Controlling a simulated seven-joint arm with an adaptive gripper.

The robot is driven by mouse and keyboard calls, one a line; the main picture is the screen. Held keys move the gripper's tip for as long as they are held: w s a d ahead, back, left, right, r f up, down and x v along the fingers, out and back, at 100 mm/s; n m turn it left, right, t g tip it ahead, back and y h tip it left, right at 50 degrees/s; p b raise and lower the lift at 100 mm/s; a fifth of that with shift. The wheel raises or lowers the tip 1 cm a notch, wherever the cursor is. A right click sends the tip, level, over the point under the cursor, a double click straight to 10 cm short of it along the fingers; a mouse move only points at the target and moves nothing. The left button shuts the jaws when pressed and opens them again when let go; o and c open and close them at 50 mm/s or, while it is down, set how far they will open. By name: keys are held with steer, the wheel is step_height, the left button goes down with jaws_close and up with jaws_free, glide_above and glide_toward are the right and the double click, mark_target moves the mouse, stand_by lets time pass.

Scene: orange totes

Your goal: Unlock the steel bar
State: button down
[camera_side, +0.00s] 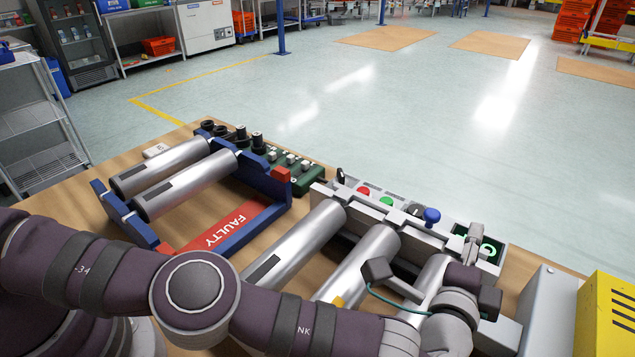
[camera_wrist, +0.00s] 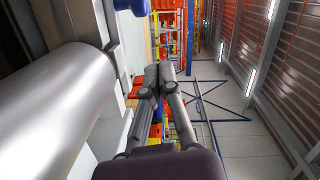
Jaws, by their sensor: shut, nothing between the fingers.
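Several steel bars lie in two holders in the side view. The grey fixture (camera_side: 375,211) holds a left bar (camera_side: 300,240), a middle bar (camera_side: 362,262) and a right bar (camera_side: 428,283), the last partly hidden by my arm. A blue knob (camera_side: 432,215) stands on its back rail. My gripper (camera_side: 475,232) is shut and empty, at the rail's right end in front of a green-lit display (camera_side: 490,250); contact cannot be told. In the wrist view, my gripper's fingertips (camera_wrist: 160,68) are together, right of a steel bar (camera_wrist: 50,110). A blue part (camera_wrist: 130,6) shows at the top.
A blue rack (camera_side: 265,185) marked FAULTY holds two more bars (camera_side: 185,185) at the left. Red (camera_side: 364,190) and green (camera_side: 387,201) buttons sit on the grey fixture. A green box (camera_side: 292,170) stands behind. A yellow box (camera_side: 605,315) stands at right.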

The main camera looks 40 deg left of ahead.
mark_target(412, 236)
steer(key=shift+w+a+f, duration=0.1)
steer(key=shift+a+f, duration=0.05)
steer(key=shift+a, duration=0.75)
steer(key=shift+w+a+f, duration=0.1)
steer(key=shift+a+f, duration=0.05)
steer(key=shift+a, duration=0.7)
steer(key=shift+a, duration=2)
